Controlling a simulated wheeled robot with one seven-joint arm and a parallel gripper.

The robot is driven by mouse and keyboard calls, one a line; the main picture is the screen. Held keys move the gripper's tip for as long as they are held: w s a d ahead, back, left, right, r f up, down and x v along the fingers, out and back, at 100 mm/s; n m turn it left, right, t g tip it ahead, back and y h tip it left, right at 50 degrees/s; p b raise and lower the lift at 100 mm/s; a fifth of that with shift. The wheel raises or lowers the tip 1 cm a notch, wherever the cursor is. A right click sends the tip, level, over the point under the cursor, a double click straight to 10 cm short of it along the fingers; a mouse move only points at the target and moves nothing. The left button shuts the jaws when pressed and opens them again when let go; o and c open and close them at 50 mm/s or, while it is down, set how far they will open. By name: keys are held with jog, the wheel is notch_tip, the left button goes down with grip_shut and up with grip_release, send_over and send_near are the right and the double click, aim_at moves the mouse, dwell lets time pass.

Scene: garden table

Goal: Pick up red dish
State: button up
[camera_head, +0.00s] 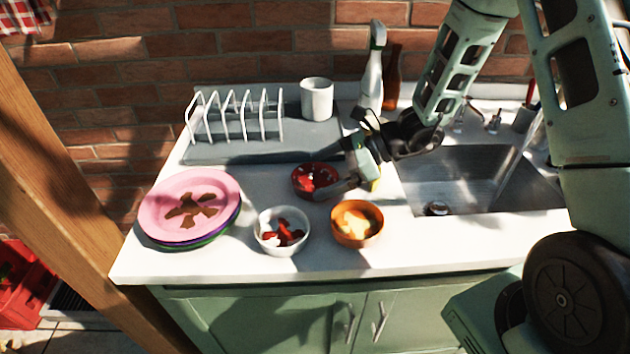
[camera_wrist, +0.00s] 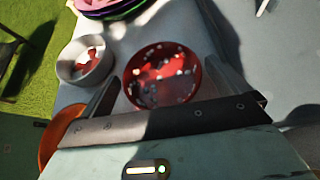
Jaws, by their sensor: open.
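The red dish (camera_head: 304,188) is a small round bowl with pale bits inside, standing on the white counter behind the white and orange bowls. It fills the middle of the wrist view (camera_wrist: 150,68). My gripper (camera_head: 336,167) is at the dish's right side, with its fingers spread. I cannot tell whether either finger touches the rim.
A white bowl (camera_head: 283,246) and an orange bowl (camera_head: 358,238) stand in front of the dish. Stacked plates (camera_head: 160,232) lie left. A rack (camera_head: 187,130) and a white mug (camera_head: 317,98) stand behind on a grey mat (camera_head: 255,150). The sink (camera_head: 465,178) is right.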

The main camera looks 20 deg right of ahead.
aim_at(321, 185)
jog(key=shift+w+a+f, duration=0.1)
jog(key=shift+a+f, duration=0.15)
jog(key=shift+a, duration=0.1)
jog(key=shift+c, duration=0.3)
jog(key=c, duration=0.8)
jog(key=shift+o, duration=0.2)
jog(key=shift+r, duration=0.1)
notch_tip(321, 185, up, 10)
